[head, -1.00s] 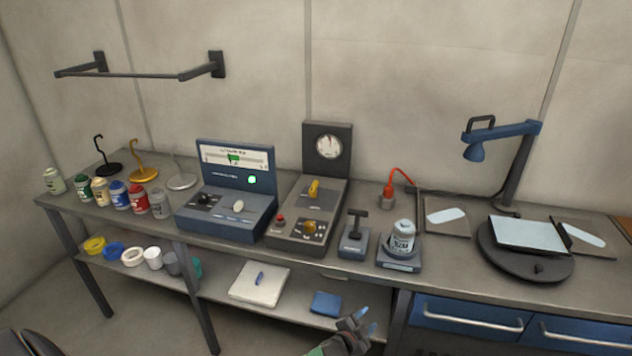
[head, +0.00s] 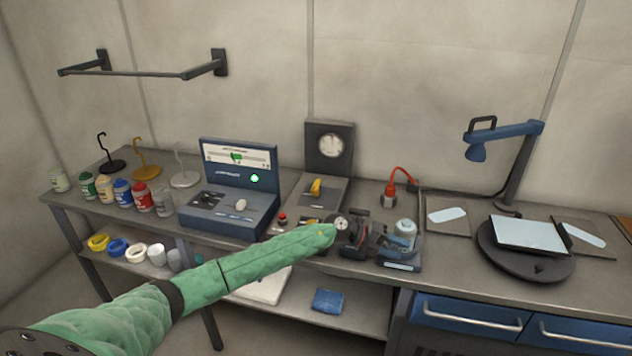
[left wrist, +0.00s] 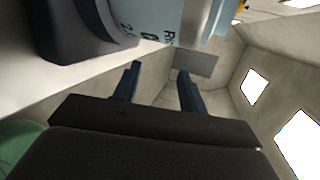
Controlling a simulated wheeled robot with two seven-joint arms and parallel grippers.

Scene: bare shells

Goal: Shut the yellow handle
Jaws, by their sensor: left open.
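The yellow handle (head: 316,187) stands on the grey console (head: 333,197), below its dial gauge. It appears raised. My left gripper (head: 376,236) is open and empty beside the labelled canister (head: 405,230), to the right of and nearer than the handle. In the left wrist view, its two blue fingers (left wrist: 160,80) are apart with nothing between them, and the pale blue canister (left wrist: 170,18) is close by. My right gripper is not in view.
A blue console (head: 228,222) with a lit green lamp stands to the left. A red plug (head: 390,188) with a cord sits behind the canister. A round dark stand (head: 525,262) and a blue lamp (head: 500,135) are at the right. Several jars line the left end.

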